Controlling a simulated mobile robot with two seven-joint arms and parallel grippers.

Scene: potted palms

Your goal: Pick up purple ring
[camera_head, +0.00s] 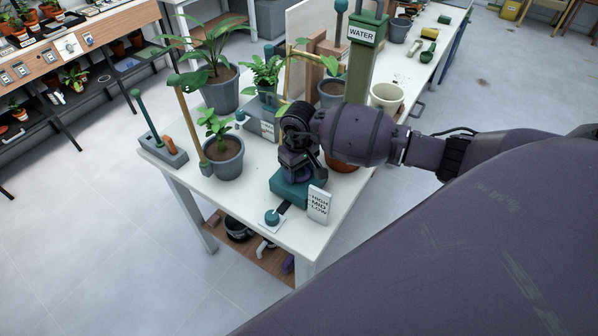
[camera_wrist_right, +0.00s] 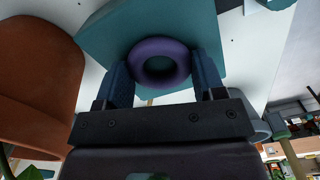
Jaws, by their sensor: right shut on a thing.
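The purple ring (camera_wrist_right: 160,45) shows in the right wrist view, between the two blue fingers of my right gripper (camera_wrist_right: 162,78). The fingers are shut on its left and right sides. Behind the ring is a teal block (camera_wrist_right: 112,32); I cannot tell whether the ring still touches it. In the head view my right gripper (camera_head: 299,168) points down over this teal block (camera_head: 289,196) near the front of the white table (camera_head: 250,213). The gripper mostly hides the ring there. My left gripper is not in view.
A card reading HIGH MID LOW (camera_head: 319,204) stands right of the block. A terracotta pot (camera_wrist_right: 35,75) is close beside the gripper. A grey potted plant (camera_head: 224,162) stands to the left, and a green WATER post (camera_head: 361,70) rises behind. The table's front left corner has bare space.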

